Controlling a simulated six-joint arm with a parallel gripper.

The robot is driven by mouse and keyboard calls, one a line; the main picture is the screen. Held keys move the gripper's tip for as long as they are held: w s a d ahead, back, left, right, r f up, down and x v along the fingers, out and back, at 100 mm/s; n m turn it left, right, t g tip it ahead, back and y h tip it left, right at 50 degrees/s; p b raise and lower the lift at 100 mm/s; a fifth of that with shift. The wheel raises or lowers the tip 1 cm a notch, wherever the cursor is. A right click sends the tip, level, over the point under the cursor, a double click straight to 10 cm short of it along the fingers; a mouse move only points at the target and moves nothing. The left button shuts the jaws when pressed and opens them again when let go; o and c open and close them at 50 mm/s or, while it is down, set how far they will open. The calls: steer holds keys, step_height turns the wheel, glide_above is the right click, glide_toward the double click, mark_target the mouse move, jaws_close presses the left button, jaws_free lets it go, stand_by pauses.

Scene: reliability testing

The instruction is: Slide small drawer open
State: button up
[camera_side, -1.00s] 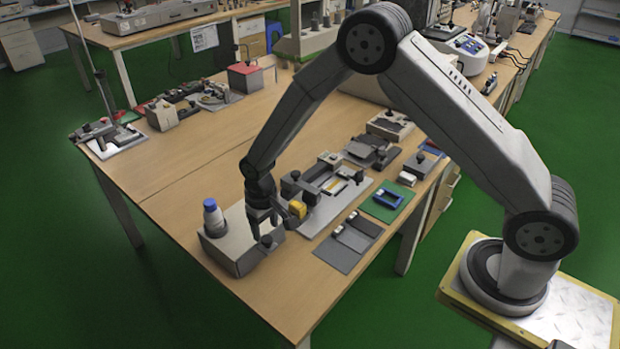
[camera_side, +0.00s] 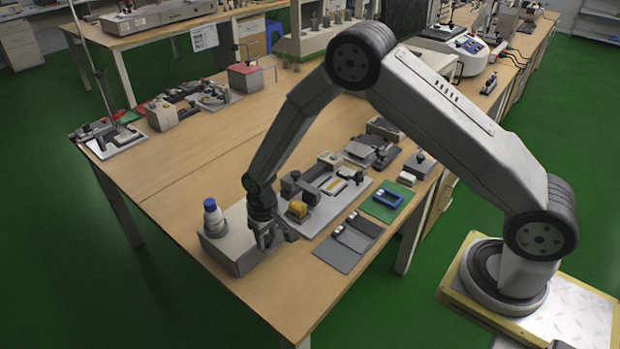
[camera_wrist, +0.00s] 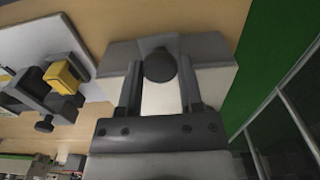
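The small drawer unit is a light grey box (camera_side: 232,252) at the near corner of the wooden table. In the wrist view the grey box (camera_wrist: 212,82) lies straight ahead, with a dark round knob (camera_wrist: 159,65) on it. My gripper (camera_side: 268,238) is low at the right end of the box. In the wrist view my gripper (camera_wrist: 160,82) is open, its two dark fingers apart on either side of the knob. I cannot tell whether either finger touches it. In the side view the gripper hides the knob. I see no clear gap showing the drawer pulled out.
A metal plate fixture with a yellow block (camera_side: 298,209) lies close to the right. Bare tabletop is in front.

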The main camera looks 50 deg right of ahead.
steer(key=s, duration=1.1)
stand_by(1.1)
stand_by(0.4)
steer(key=o, duration=0.7)
steer(key=shift+r, duration=0.15)
step_height(320, 180, up, 5)
steer(key=shift+f, duration=0.1)
stand_by(0.5)
